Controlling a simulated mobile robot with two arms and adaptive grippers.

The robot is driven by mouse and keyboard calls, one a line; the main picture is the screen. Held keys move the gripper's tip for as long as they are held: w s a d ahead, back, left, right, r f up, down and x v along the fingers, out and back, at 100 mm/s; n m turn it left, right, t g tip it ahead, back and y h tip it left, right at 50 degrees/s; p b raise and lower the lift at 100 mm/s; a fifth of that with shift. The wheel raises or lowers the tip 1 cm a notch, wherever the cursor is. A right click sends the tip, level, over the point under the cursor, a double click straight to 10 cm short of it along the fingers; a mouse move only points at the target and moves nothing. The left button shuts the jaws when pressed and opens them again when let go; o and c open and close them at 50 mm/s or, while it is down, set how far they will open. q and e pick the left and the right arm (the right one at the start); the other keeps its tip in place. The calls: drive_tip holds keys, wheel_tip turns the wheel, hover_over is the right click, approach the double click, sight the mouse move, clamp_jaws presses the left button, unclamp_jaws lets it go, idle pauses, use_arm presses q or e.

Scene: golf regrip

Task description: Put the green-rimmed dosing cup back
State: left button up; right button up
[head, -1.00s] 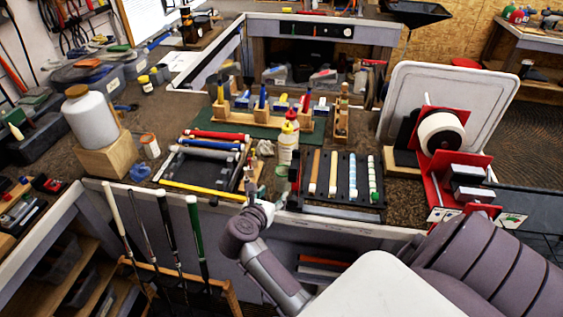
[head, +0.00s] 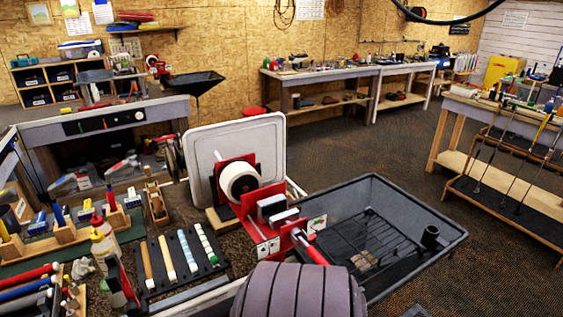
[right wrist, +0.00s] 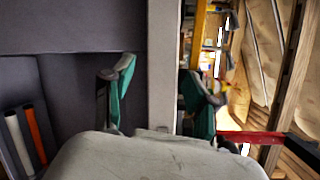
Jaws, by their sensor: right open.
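I cannot make out the green-rimmed dosing cup in either view. My right gripper (right wrist: 157,98) shows in the right wrist view with its two green-padded fingers wide apart. Nothing is held between them; a pale upright post or bench edge stands behind the gap. My left gripper is not in view.
A black rack of grip strips (head: 180,259) lies on the bench. A red stand with a white tape roll (head: 240,180) is before a pale upright board (head: 203,150). A black basin (head: 385,195) is to the right. Open floor (head: 390,145) lies beyond.

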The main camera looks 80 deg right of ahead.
drive_tip(key=s+a+f+n+g+y, duration=0.2)
drive_tip(key=s+a+f+n+y, duration=0.2)
drive_tip(key=s+f+n, duration=0.45)
drive_tip(key=s+a+f+n+g+y, duration=0.2)
drive_tip(key=s+a+f+n+y, duration=0.3)
drive_tip(key=f+n, duration=0.6)
drive_tip(key=s+d+f+n+g, duration=0.1)
drive_tip(key=s+f+n+g, duration=0.2)
drive_tip(key=s, duration=0.7)
drive_tip(key=s+d+f+n+g, duration=0.2)
drive_tip(key=s+f+n+g, duration=0.1)
drive_tip(key=s+f, duration=0.4)
drive_tip(key=s+d+f+n+g, duration=0.2)
drive_tip(key=s+f+n+g, duration=0.1)
drive_tip(key=s, duration=1)
wheel_tip(320, 180, down, 3)
drive_tip(key=shift+s+r+n+g+h, duration=0.15)
drive_tip(key=shift+s+n+g+h, duration=0.2)
drive_tip(key=shift+n, duration=0.5)
